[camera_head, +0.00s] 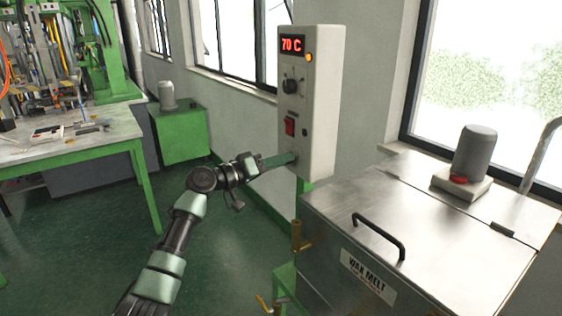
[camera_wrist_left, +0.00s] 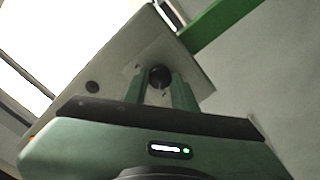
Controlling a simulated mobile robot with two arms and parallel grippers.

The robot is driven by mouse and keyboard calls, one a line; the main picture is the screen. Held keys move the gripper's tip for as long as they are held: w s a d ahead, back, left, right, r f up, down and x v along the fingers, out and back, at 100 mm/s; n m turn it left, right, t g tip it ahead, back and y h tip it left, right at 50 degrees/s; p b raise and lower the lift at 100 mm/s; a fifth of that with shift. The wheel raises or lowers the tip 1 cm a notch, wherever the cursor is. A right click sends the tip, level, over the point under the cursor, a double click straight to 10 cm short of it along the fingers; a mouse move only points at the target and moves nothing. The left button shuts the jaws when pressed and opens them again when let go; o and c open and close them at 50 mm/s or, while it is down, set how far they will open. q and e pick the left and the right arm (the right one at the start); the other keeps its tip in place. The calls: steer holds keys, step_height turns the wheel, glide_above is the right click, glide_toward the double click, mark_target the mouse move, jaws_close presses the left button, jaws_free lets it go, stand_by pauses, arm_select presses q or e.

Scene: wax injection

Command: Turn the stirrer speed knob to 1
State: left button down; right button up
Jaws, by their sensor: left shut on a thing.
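The grey control box (camera_head: 318,100) stands on a green post beside the wax tank. My left gripper (camera_head: 292,158) reaches the lower part of its front face. In the left wrist view a black round knob (camera_wrist_left: 159,74) sits on a pale plate between the two green fingers of my left gripper (camera_wrist_left: 161,85), which are shut on it. I take it for the stirrer speed knob, but its scale cannot be read. In the head view the fingers hide this knob. My right gripper is in neither view.
Higher on the box are a red 70 C display (camera_head: 292,45), another black knob (camera_head: 291,87) and a red switch (camera_head: 290,127). The steel wax melt tank (camera_head: 430,205) stands at right with a stirrer motor (camera_head: 475,153) on its lid. A workbench (camera_head: 105,140) is at left.

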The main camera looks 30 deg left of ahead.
arm_select(q)
steer(key=shift+n, duration=1)
steer(key=c, duration=1.1)
jaws_free()
steer(key=shift+c, duration=0.2)
steer(key=b+v, duration=0.2)
steer(key=v, duration=0.5)
steer(key=shift+s+a, duration=0.2)
steer(key=shift+s, duration=0.15)
